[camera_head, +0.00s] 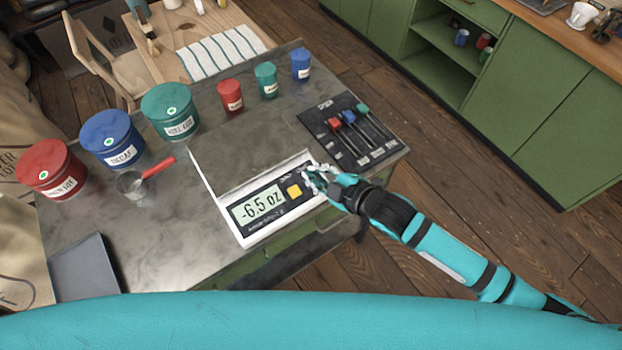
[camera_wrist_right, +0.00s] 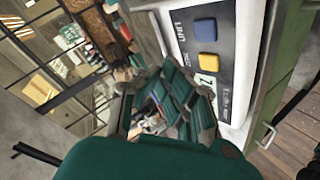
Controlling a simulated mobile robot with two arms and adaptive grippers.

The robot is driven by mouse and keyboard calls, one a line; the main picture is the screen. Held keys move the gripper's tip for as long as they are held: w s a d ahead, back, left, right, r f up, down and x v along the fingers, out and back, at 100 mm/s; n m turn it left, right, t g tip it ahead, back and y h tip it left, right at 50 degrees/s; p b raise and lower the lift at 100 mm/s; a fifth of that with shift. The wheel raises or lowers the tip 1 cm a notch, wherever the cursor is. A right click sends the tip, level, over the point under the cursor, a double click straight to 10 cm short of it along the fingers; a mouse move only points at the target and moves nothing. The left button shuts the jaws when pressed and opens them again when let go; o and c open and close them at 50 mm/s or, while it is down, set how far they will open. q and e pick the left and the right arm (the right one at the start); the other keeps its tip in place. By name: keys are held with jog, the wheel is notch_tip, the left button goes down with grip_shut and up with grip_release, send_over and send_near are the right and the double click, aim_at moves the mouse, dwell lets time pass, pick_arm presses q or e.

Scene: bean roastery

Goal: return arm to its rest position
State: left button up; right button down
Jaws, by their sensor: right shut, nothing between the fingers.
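My right gripper (camera_head: 318,180) is shut and empty. In the head view it is at the front right corner of the scale (camera_head: 211,186), close to the yellow button (camera_head: 294,190); I cannot tell whether it touches the scale. The scale's display (camera_head: 258,207) reads -6.5 oz. In the right wrist view the gripper (camera_wrist_right: 185,100) fills the middle, with the scale's front panel (camera_wrist_right: 233,60) and a blue button and a yellow button (camera_wrist_right: 207,60) beside it. My left gripper is not in view.
On the metal table (camera_head: 160,240) stand large red (camera_head: 52,170), blue (camera_head: 112,140) and green (camera_head: 170,112) canisters, small cups, a scoop (camera_head: 132,185) with a red handle and a slider panel (camera_head: 352,130). Green cabinets (camera_head: 520,110) stand right, across open wood floor.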

dwell(0.5)
jog(key=s+d+f+m+g+h, duration=0.2)
jog(key=s+d+m+g+h, duration=0.5)
jog(key=s+d+m, duration=1.15)
jog(key=s+d+f+n+h+b, duration=0.1)
jog(key=s+f+b, duration=0.15)
jog(key=f, duration=1.45)
jog(key=s+d+f+n+h+b, duration=0.1)
jog(key=f+b, duration=0.3)
jog(key=f, duration=1.3)
jog(key=s+d+f+g+b, duration=0.1)
jog(key=s+d+f+b, duration=0.2)
jog(key=s+f, duration=1.3)
notch_tip(320, 180, down, 2)
jog(key=shift+s+f+b, duration=0.15)
jog(key=shift+f+b, duration=0.05)
jog(key=shift+b, duration=0.25)
